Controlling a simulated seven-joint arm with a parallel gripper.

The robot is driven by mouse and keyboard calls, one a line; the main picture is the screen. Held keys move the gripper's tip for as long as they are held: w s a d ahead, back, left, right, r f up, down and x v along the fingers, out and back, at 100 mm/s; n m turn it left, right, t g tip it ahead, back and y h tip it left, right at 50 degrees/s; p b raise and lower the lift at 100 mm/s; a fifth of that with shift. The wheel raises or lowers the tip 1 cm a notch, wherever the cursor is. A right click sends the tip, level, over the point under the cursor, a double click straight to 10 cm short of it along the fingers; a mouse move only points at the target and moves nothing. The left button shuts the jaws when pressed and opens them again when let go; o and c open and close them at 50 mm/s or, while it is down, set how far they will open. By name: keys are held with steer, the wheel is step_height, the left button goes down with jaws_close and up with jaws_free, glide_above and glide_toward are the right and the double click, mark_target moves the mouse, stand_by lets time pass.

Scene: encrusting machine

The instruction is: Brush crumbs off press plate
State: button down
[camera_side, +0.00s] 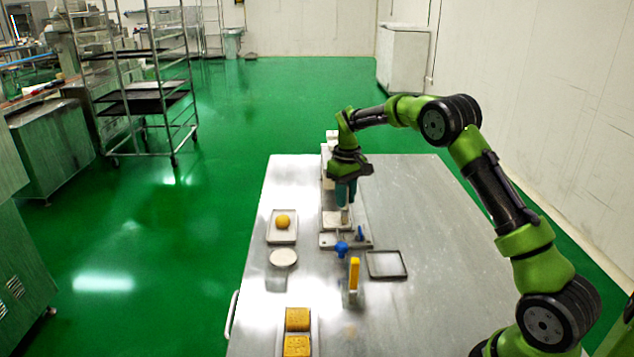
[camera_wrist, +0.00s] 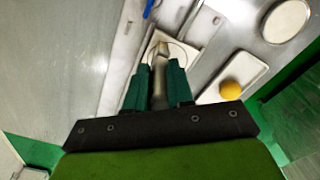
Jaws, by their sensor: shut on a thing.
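My gripper (camera_side: 346,194) is above the encrusting machine on the metal table. Its teal fingers show in the wrist view (camera_wrist: 157,82), shut on a slim greyish-tan brush (camera_wrist: 158,66). The brush points down, and its lower end (camera_side: 345,215) is over the pale press plate (camera_side: 333,220). In the wrist view the plate (camera_wrist: 186,53) is a light square with a round outline, partly hidden by the brush and fingers. The brush tip appears at or very near the plate; I cannot tell whether it touches. I cannot make out crumbs.
Left of the machine are a tray (camera_side: 273,236) with an orange ball (camera_side: 283,222) and a white disc (camera_side: 283,257). In front stand a blue knob (camera_side: 342,249), a yellow upright piece (camera_side: 354,273) and a dark tray (camera_side: 387,265). Brown square cakes (camera_side: 298,319) lie nearer. The table's right side is clear.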

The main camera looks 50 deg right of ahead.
steer(key=w+a, duration=0.3)
steer(key=shift+w+a, duration=0.2)
step_height(320, 180, up, 8)
stand_by(0.6)
steer(key=shift+s, duration=0.1)
stand_by(0.3)
